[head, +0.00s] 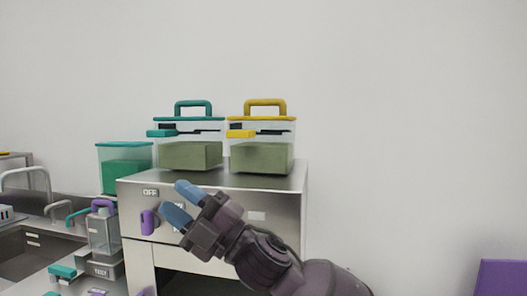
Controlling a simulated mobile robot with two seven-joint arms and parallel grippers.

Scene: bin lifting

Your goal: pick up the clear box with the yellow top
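The clear box with the yellow top (262,146) stands upright on the metal cabinet, at its right side. It has a yellow arched handle (265,103), a yellow latch on the left and a grey-green block inside. My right gripper (176,202) is in front of the cabinet, below and to the left of the box, apart from it. Its two blue fingertips are spread, with nothing seen between them. My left gripper is not in view.
A similar clear box with a teal top (190,143) stands close on the left. A teal-lidded container (124,168) stands further left. The metal cabinet (290,180) has a purple knob (148,222). A sink and purple-handled dispenser (103,230) are at lower left. Free space lies right of the cabinet.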

